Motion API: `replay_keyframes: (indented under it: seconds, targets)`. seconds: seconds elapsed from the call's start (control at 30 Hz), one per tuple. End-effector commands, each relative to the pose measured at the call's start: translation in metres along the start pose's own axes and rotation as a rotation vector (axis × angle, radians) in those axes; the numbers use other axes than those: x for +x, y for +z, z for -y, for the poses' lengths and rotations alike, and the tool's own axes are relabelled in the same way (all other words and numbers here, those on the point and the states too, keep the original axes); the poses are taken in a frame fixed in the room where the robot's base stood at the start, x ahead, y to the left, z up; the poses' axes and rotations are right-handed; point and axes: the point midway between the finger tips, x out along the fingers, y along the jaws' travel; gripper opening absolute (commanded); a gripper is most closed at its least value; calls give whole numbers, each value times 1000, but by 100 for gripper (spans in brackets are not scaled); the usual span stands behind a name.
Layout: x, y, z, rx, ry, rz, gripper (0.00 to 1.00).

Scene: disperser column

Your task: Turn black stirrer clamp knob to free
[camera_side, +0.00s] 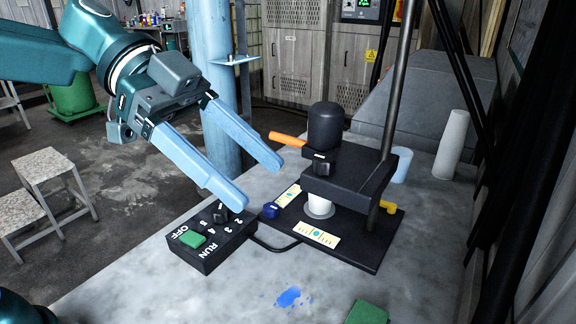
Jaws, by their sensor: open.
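The stirrer stands on a black base plate (350,245), with a black motor head (325,128) held on a black arm block (345,180). A small black knob (322,170) shows on the front of the clamp below the motor; I take it for the clamp knob, though its setting is too small to read. An orange lever (288,139) sticks out left of the clamp. My gripper (261,184) is open and empty, with its two light blue fingers spread. It is left of the stirrer and apart from the knob, above the control box (215,240).
The control box has a green button and a black dial. A white cup (319,207) sits under the head. A blue knob (271,210) and yellow knob (388,207) are at the base. A post (395,90) rises behind. The bench front is mostly clear.

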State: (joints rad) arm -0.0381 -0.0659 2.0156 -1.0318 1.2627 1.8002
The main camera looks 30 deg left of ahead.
Motion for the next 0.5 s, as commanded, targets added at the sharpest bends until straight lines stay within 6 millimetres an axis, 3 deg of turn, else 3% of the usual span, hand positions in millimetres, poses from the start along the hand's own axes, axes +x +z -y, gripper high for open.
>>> replay_keyframes:
  seconds: [0.13,0.27,0.37,0.5]
  targets:
    - [6,-19,44,113,26,-203,73]
    - [9,-24,84,182,-7,-365,73]
    - [12,-18,116,205,-57,-470,73]
    - [21,6,157,175,-128,-575,73]
